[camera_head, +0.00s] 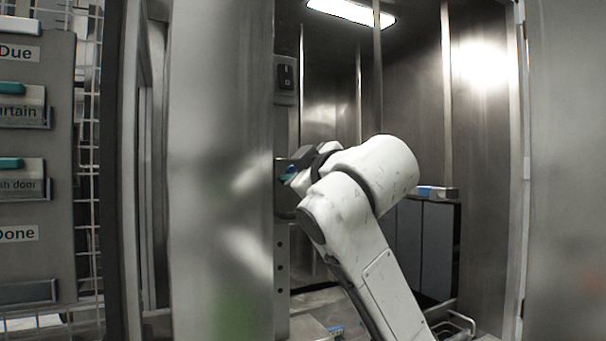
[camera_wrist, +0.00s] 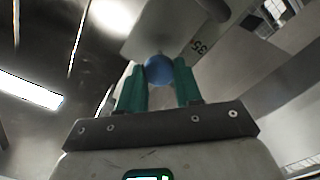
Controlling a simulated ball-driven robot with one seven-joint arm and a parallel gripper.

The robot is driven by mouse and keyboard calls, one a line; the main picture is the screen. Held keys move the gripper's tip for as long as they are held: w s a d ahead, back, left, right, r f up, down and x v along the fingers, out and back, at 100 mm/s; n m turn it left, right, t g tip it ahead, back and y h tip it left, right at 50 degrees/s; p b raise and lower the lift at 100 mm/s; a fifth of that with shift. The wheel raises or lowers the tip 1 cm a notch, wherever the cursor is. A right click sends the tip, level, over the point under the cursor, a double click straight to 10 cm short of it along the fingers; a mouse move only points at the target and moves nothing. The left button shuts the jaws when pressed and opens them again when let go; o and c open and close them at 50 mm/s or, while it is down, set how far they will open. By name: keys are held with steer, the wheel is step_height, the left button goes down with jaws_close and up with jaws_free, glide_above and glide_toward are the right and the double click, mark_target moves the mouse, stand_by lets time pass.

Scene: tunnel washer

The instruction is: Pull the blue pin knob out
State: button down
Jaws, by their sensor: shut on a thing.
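The blue pin knob (camera_wrist: 158,70) is a round blue ball in the wrist view, in front of a pale metal plate (camera_wrist: 150,30) marked with the digits 35. My gripper (camera_wrist: 158,78) has two green fingers, one on each side of the knob, shut on it. In the head view my gripper (camera_head: 287,172) is at the edge of the steel panel at left, with a little blue-green showing at its tip. The knob cannot be told apart there, and its shaft is hidden.
A steel door panel (camera_head: 222,170) stands close at left, and a steel wall (camera_head: 570,170) at right. A switch box (camera_head: 285,78) is above my gripper. Dark panels (camera_head: 425,245) with a blue-and-white item (camera_head: 437,192) on top stand behind my arm. A board with labelled slots (camera_head: 35,170) is far left.

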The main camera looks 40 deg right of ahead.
steer(key=shift+s, duration=0.1)
steer(key=c, duration=0.8)
jaws_free()
steer(key=shift+s, duration=0.1)
steer(key=shift+o, duration=0.2)
steer(key=b+v, duration=0.2)
steer(key=v, duration=0.9)
